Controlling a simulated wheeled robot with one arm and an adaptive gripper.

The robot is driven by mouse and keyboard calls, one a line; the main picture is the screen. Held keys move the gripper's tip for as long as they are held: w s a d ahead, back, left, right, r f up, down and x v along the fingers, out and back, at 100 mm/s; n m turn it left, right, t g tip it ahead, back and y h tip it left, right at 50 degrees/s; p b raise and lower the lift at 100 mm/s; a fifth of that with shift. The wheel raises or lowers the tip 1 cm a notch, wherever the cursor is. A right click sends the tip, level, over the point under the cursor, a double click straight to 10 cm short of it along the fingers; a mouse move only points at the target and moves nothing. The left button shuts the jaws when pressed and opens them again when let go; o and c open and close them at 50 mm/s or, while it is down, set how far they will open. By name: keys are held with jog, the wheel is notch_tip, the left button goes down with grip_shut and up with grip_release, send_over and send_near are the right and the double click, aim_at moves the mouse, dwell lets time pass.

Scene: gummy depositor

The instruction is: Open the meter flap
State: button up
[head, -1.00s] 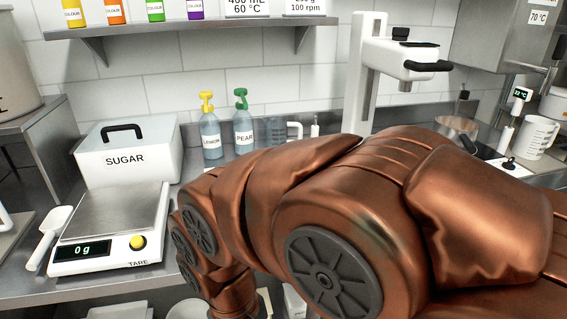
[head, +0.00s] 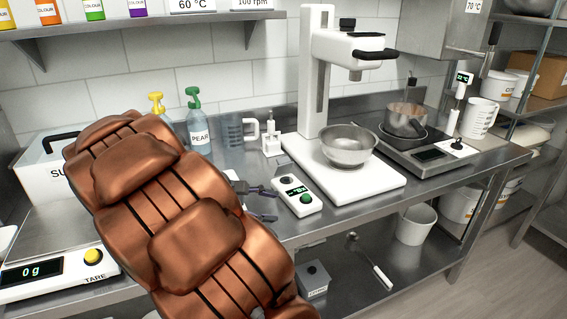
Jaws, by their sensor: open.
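A small white meter (head: 298,196) with a dark display and a green button lies on the steel bench, left of the mixer base. Its far end has a small dark part, too small to tell whether it is the flap or how it stands. My gripper (head: 270,203) is just left of the meter, its two dark fingers apart and pointing right toward it. No object shows between the fingers. I cannot tell whether a finger touches the meter. My copper-coloured arm hides the gripper's base and much of the bench at left.
The white mixer (head: 318,75) with a steel bowl (head: 348,146) stands right of the meter. A clear jug (head: 232,131) and bottles stand behind. A scale (head: 60,275) is at left. A hotplate (head: 430,153) with a pot is farther right.

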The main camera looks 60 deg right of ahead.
aim_at(284, 162)
jog(key=w+d+h, duration=0.1)
jog(key=d, duration=0.1)
jog(key=w+d+n+h, duration=0.1)
jog(key=w+d, duration=0.1)
jog(key=w+d+g+h, duration=0.1)
jog(key=w+d, duration=0.1)
jog(key=shift+d+r+n, duration=0.25)
jog(key=shift+r+n, duration=0.1)
jog(key=shift+n, duration=0.05)
jog(key=w+d+h, duration=0.1)
jog(key=w, duration=0.1)
jog(key=w+d+n+h, duration=0.1)
jog(key=w+d, duration=0.1)
jog(key=w+d+n, duration=0.1)
jog(key=shift+w+d+f+h, duration=0.15)
jog(key=shift+w+d+h, duration=0.15)
jog(key=shift+w+h, duration=0.1)
jog(key=shift+d, duration=0.2)
jog(key=shift+p+x, duration=0.35)
jog(key=shift+x, duration=3.45)
jog(key=shift+c, duration=0.3)
grip_shut()
jog(key=shift+d, duration=0.1)
